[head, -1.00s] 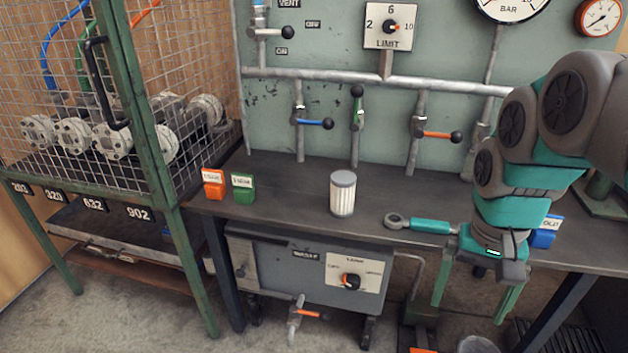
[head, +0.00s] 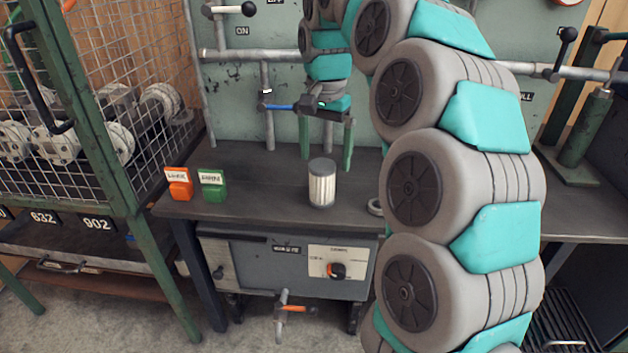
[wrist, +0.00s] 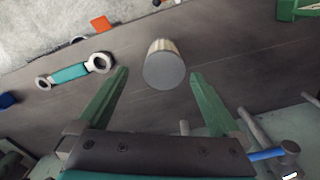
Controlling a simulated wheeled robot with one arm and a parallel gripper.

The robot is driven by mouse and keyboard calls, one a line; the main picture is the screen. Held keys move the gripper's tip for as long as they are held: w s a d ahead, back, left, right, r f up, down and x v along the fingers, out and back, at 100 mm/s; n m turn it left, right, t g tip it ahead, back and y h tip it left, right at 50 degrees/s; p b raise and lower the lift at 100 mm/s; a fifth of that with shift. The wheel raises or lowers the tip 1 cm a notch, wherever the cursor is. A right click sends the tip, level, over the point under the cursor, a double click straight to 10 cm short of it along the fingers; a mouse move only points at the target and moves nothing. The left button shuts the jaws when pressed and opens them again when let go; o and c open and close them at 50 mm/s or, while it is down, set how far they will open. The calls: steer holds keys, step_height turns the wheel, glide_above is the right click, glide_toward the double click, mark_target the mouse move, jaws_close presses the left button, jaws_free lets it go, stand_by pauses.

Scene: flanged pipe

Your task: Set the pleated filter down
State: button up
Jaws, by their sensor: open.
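The pleated filter (head: 322,184) is a pale ribbed cylinder with a grey top, standing upright on the dark bench (head: 262,160). My gripper (head: 326,170) is open and empty, its green fingers pointing down above and behind the filter in the head view. In the wrist view the filter (wrist: 164,66) shows its grey cap just beyond and between the spread fingertips (wrist: 160,73). No contact between fingers and filter shows.
An orange tag block (head: 179,184) and a green one (head: 212,186) stand left of the filter. Pipes and a blue-handled valve (head: 277,106) are close behind my gripper. A mesh cage (head: 90,100) stands at left.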

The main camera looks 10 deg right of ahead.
mark_target(322, 178)
steer(key=shift+w+a+f+p, duration=0.1)
steer(key=shift+a+f+p, duration=0.05)
steer(key=shift+f, duration=1.6)
steer(key=shift+w+a+f+p, duration=0.1)
steer(key=shift+f+p, duration=0.05)
steer(key=shift+f, duration=1.55)
jaws_close()
steer(key=shift+r, duration=0.15)
